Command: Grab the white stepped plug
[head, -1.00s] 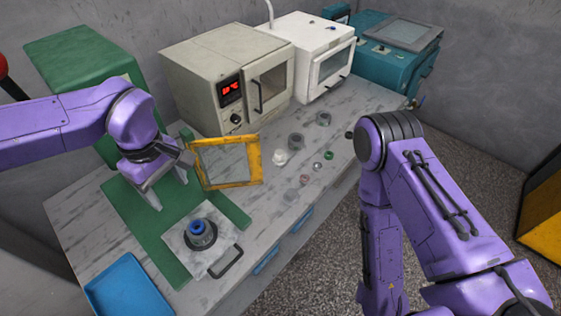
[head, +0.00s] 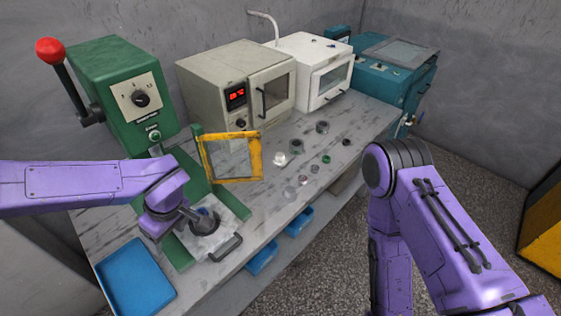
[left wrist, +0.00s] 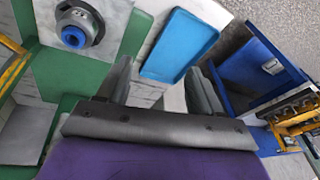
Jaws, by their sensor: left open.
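The white stepped plug (head: 280,159) stands on the bench to the right of the yellow-framed guard in the head view. It is small there, and I do not see it in the left wrist view. My left gripper (head: 183,217) is beside the grey round part with a blue centre (head: 205,220), well to the left of the plug and nearer the front. It is open and empty, its two fingers spread apart in the left wrist view (left wrist: 160,82). My right arm shows in the head view, but its gripper is not visible.
The yellow-framed guard (head: 258,158) stands between my left gripper and the plug. Several small rings and caps, including a green one (head: 326,159), lie around the plug. A blue tray (head: 135,280) is at front left. Ovens stand along the back.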

